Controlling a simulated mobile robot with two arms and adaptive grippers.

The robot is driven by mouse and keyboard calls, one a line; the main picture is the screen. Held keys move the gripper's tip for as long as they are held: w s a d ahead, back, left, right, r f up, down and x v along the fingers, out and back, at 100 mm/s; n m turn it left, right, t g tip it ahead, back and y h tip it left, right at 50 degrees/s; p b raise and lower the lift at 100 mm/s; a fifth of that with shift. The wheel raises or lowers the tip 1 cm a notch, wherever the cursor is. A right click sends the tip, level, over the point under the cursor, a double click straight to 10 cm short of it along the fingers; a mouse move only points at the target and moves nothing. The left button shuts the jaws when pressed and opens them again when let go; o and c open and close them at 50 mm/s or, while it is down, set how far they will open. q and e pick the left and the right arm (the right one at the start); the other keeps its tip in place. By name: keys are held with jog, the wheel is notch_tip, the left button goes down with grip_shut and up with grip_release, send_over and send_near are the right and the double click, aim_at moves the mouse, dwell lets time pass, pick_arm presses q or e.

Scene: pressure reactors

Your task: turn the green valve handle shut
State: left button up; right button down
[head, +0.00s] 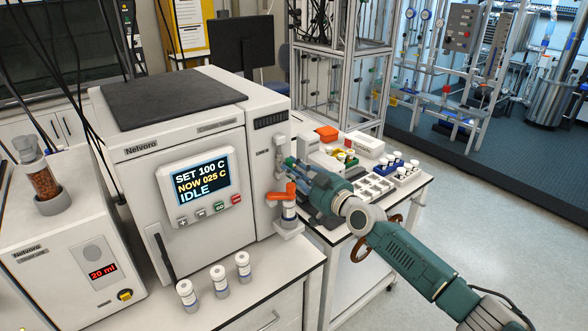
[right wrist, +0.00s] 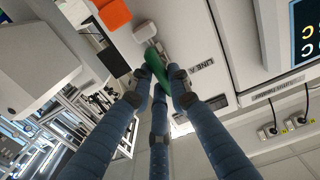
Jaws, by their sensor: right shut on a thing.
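The green valve handle (right wrist: 154,62) shows in the right wrist view, on the white side panel of the reactor unit under the label "LINE A". It lies slightly slanted in that picture, and its lower end is between my fingertips. My right gripper (head: 287,167) reaches in from the right to the panel in the head view, where its fingers hide most or all of the green handle. In the right wrist view my right gripper (right wrist: 164,88) has its three blue fingers closed together on the handle. My left gripper is not in view.
An orange handle (head: 281,193) sits just below my fingers, above a vial. The reactor's screen (head: 203,181) reads SET 100 C, NOW 025 C, IDLE. Several capped vials (head: 217,280) stand on the bench in front. A side table (head: 411,189) with racks lies behind my arm.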

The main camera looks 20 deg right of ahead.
jog(key=shift+f, duration=0.1)
jog(key=shift+d+f+m+b, duration=0.1)
jog(key=shift+f+m+b, duration=0.1)
jog(key=shift+m, duration=2.75)
jog(key=shift+a+f+m+b, duration=0.15)
jog(key=shift+m+b, duration=0.1)
jog(key=shift+m, duration=2.75)
jog(key=shift+d+f+m+b, duration=0.15)
jog(key=shift+m+b, duration=0.05)
jog(key=shift+m, duration=2.75)
jog(key=c, duration=1.6)
grip_release()
jog(key=shift+c, duration=0.2)
jog(key=shift+s, duration=0.1)
